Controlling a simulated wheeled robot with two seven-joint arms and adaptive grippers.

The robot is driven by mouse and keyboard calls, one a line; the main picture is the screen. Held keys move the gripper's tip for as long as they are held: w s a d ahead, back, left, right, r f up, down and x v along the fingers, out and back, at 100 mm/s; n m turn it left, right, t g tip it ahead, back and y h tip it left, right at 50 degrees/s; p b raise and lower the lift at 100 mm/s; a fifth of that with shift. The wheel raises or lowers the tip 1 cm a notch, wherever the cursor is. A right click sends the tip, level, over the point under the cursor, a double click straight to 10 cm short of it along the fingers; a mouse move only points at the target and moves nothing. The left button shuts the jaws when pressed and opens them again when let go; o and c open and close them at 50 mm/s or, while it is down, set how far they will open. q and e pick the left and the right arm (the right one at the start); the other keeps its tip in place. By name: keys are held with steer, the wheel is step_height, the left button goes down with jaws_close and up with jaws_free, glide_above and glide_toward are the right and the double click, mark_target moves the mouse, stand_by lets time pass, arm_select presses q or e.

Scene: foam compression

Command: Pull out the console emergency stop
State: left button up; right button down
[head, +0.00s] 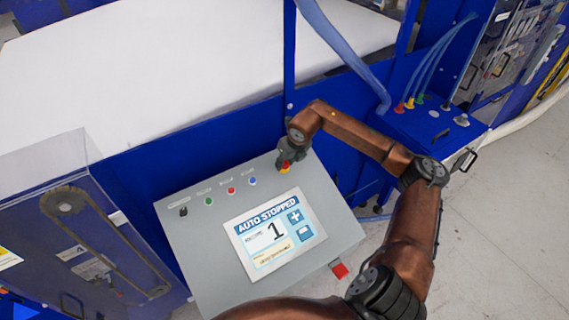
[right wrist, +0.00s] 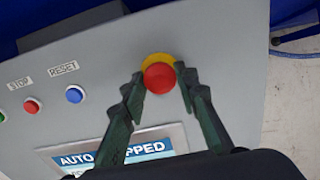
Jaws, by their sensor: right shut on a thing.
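The console emergency stop (right wrist: 159,78) is a red round button on a yellow base at the top right of the grey console (right wrist: 40,110). In the head view the emergency stop (head: 285,168) shows just below my right gripper (head: 288,160). In the right wrist view my right gripper (right wrist: 160,82) has one finger on each side of the red button and is shut on it. My left gripper is not in view.
A blue button (head: 253,181), a red button (head: 231,190) and a green button (head: 208,201) sit left of the emergency stop. A red part (head: 340,270) is at the console's lower right edge. Blue machine frames stand behind; grey floor (head: 510,210) is clear at right.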

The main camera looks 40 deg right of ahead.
steer(key=shift+r, duration=0.35)
steer(key=c, duration=1.7)
jaws_free()
steer(key=shift+s, duration=0.15)
steer(key=o, duration=0.5)
steer(key=shift+c, duration=0.2)
steer(key=o, duration=1)
steer(key=shift+c, duration=0.2)
steer(key=p+v, duration=0.1)
steer(key=v, duration=0.6)
steer(key=shift+p, duration=0.35)
steer(key=shift+a+f, duration=0.1)
steer(key=shift+a, duration=0.05)
